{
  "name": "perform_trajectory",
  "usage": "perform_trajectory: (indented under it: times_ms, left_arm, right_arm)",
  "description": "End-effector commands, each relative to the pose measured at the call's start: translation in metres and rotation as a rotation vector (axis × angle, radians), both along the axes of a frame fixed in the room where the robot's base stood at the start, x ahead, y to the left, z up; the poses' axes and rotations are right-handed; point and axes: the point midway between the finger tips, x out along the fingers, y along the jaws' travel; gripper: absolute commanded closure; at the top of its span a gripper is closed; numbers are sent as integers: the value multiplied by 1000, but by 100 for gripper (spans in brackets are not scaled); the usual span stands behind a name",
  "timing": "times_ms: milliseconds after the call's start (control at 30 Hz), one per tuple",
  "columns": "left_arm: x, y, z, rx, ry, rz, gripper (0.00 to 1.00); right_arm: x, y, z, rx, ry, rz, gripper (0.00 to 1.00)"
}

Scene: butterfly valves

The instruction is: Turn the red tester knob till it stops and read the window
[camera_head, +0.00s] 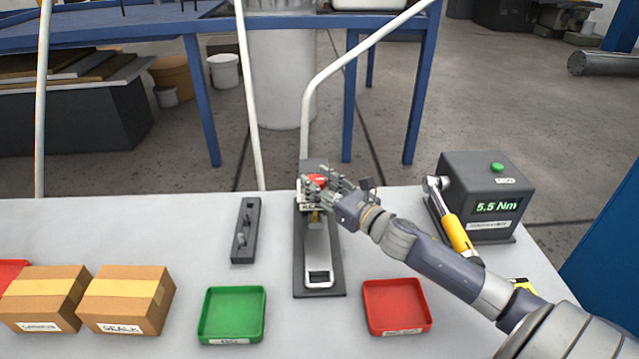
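A red knob (317,180) shows partly between the fingers of my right gripper (318,188), at the far end of a dark stand (333,260) in the middle of the table. A pale labelled part (306,206) shows just below it. The fingers are at the knob and cover much of it; whether they press on it is too small to tell. A dark tester box (485,185) at the right has a lit window (497,206) reading 5.5 Nm and a green button on top. My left gripper is not in view.
A green tray (232,335) and a red tray (398,326) sit near the front. Two cardboard boxes (125,318) stand at the left. A dark holder (245,250) lies left of the stand. The table's back left is clear.

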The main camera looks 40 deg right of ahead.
Motion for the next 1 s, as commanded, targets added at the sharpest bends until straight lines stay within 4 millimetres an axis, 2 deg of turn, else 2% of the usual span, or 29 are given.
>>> perform_trajectory:
  times_ms: [467,667,1000]
  left_arm:
    - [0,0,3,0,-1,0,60]
    - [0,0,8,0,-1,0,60]
    - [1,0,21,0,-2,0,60]
  right_arm:
    - [0,2,1,5,-1,-67,85]
    - [0,5,2,7,-2,-201,85]
    - [2,10,3,9,-1,-518,85]
